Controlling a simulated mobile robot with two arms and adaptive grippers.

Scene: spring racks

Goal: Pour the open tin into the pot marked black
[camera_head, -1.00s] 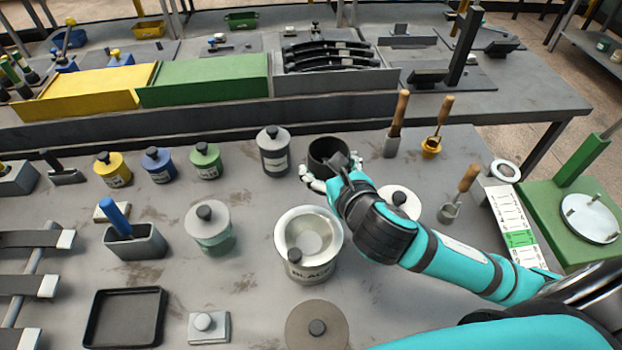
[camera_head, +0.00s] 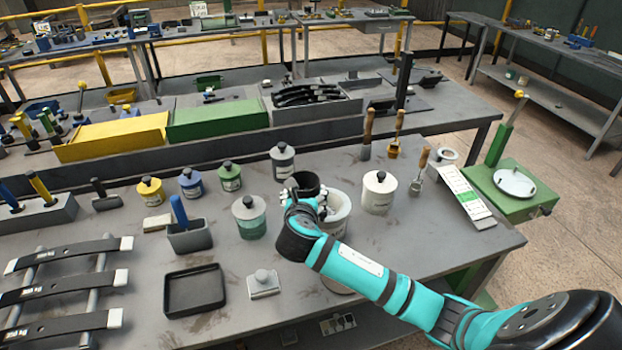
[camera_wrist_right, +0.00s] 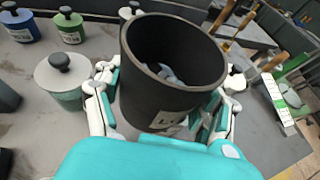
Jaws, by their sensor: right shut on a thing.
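The open tin (camera_head: 306,181) is a dark, lidless cylinder. My right gripper (camera_head: 305,199) is shut around its sides. In the right wrist view the tin (camera_wrist_right: 165,85) has its open mouth up, looks close to upright and shows some grey-blue bits inside; a pale label is on its wall. The pot marked black (camera_head: 340,207) is a light grey, wide-mouthed pot just right of the tin in the head view. My gripper hides its left side and most of its label. I cannot tell the gap between tin and pot. My left gripper is not in view.
A white-lidded jar (camera_head: 379,192) stands right of the pot. A black tray (camera_head: 194,290) and a small knobbed block (camera_head: 263,284) lie in front.

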